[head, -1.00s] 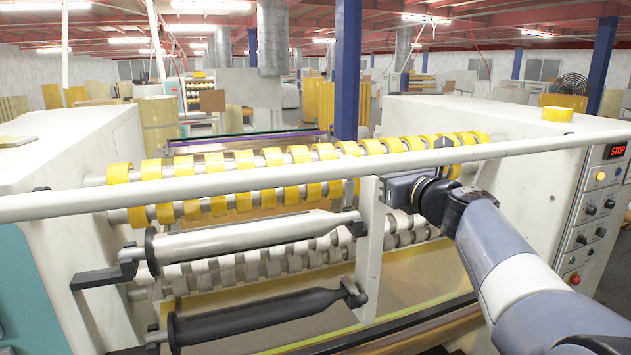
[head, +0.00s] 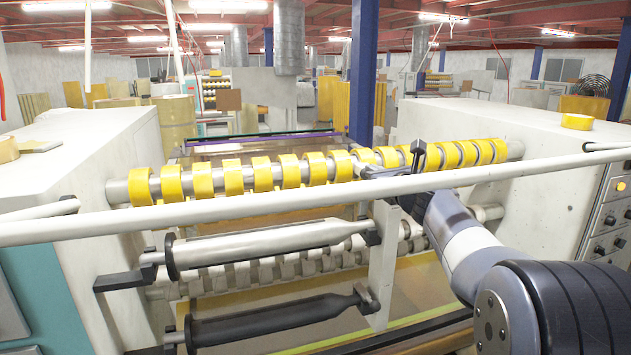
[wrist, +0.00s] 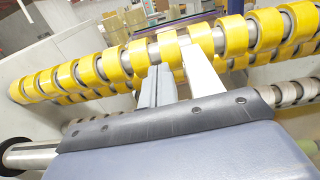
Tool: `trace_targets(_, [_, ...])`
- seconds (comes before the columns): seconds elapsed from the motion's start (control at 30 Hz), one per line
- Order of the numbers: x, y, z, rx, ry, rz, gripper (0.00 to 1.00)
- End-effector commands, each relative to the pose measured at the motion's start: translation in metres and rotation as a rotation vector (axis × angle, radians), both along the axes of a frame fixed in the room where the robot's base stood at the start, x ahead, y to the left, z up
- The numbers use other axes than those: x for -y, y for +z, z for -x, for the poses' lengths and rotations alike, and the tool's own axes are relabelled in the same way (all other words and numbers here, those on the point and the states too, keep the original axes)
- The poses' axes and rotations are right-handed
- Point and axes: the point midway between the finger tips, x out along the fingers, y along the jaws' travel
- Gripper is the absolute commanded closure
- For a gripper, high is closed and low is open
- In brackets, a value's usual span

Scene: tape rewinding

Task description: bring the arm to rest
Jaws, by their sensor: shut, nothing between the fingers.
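My arm reaches in from the lower right of the head view, bent at the elbow. My gripper (head: 366,173) is at its far end, behind the white front rail (head: 250,208) and close to the row of yellow tape rolls (head: 290,170). The rail hides part of the wrist. The fingers are small in the head view and look shut, with nothing seen held. In the wrist view, the tape rolls (wrist: 168,48) run across the top on their shaft, and a blue-grey housing fills the bottom. Whether anything touches the rolls cannot be told.
A silver roller (head: 265,242) and a black roller (head: 275,317) sit below the rail. White machine cabinets flank the rolls, the right one bearing a control panel (head: 610,215). A loose yellow roll (head: 577,121) lies on the right cabinet. A blue post (head: 363,70) stands behind.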

Motion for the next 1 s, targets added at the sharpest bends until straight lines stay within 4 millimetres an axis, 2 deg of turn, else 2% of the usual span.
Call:
trace_targets(0.37, [0.0, -0.001, 0.001, 0.0, 0.0, 0.0, 1.0])
trace_targets(0.53, [0.004, 0.0, 0.008, 0.002, -0.002, 0.0, 1.0])
trace_targets(0.67, [0.009, 0.0, 0.024, 0.003, -0.002, 0.0, 1.0])
trace_targets(1.0, [0.028, 0.001, 0.078, 0.003, -0.002, 0.0, 1.0])
